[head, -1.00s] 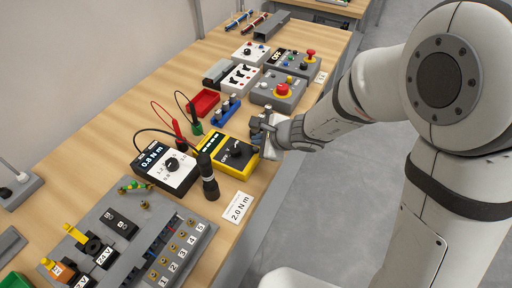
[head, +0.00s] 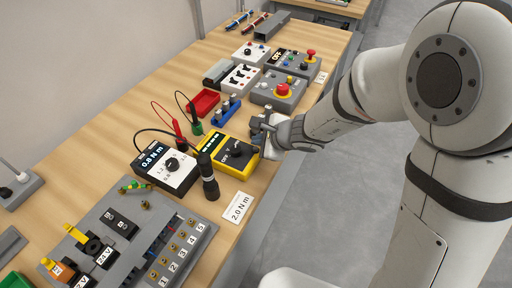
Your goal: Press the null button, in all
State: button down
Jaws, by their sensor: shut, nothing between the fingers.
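No label reading "null" can be made out on any button. My gripper (head: 262,134) is shut and empty, at the far right corner of a yellow-framed meter (head: 241,171) with a black dial; whether it touches the meter cannot be told. The gripper hides part of that corner. Left of the meter is a black and white unit (head: 170,176) with a dial and a display reading 0.8 N m. A black cylindrical tool (head: 207,181) on a cable stands upright between the two. A white card (head: 238,207) reading 2.0 N m lies in front.
A grey terminal board (head: 150,232) with numbered posts fills the near left. Grey boxes with red mushroom buttons (head: 282,88) stand farther back. The table's right edge runs beneath my arm.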

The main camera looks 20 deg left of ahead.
jog(key=shift+f, duration=0.15)
jog(key=shift+f+b, duration=0.35)
jog(key=shift+b, duration=0.35)
jog(key=shift+f+b, duration=0.45)
jog(key=shift+b, duration=0.2)
dwell(0.7)
jog(key=shift+r+p, duration=0.65)
jog(key=shift+r, duration=0.3)
notch_tip(320, 180, up, 5)
jog(key=p, duration=0.4)
dwell(0.9)
